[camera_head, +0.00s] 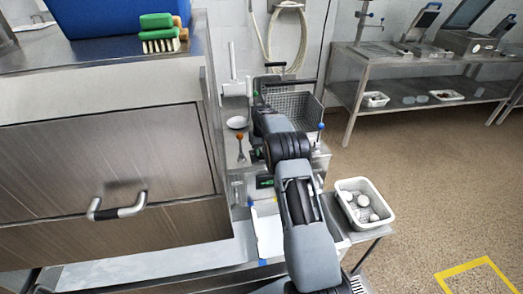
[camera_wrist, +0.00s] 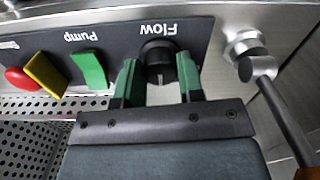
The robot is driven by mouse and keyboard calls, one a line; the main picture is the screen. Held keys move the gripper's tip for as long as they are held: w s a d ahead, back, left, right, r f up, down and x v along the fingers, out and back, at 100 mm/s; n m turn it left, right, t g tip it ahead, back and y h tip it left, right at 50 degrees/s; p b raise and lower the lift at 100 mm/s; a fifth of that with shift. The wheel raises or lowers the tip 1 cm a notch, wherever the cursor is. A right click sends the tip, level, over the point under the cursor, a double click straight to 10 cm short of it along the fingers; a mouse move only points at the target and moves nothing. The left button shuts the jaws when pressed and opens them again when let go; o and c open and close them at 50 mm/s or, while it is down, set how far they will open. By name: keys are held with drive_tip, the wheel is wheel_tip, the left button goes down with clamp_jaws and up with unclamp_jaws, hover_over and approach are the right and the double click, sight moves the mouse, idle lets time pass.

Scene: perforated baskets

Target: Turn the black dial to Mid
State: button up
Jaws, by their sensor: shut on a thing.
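In the wrist view the black dial (camera_wrist: 158,54) sits on a dark panel under the upside-down label "Flow". My gripper (camera_wrist: 160,78) has its green fingers on both sides of the dial and is shut on it. A faint mark on the dial's lower face is visible, but I cannot read its setting, and no "Mid" label shows. In the head view my arm reaches over the steel station, and it hides the dial and most of the gripper.
A green switch (camera_wrist: 88,70), yellow switch (camera_wrist: 46,74) and red button (camera_wrist: 17,79) lie left on the panel. A metal lever (camera_wrist: 262,64) stands close on the right. A perforated basket (camera_head: 296,107) is behind my arm. A white basket (camera_head: 363,205) stands right; floor beyond is clear.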

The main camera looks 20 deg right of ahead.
drive_tip(key=o, duration=0.9)
drive_tip(key=shift+r, duration=0.1)
wheel_tip(320, 180, up, 14)
drive_tip(key=shift+s+f+p, duration=0.1)
drive_tip(key=shift+s+p, duration=0.05)
drive_tip(key=shift+p, duration=0.2)
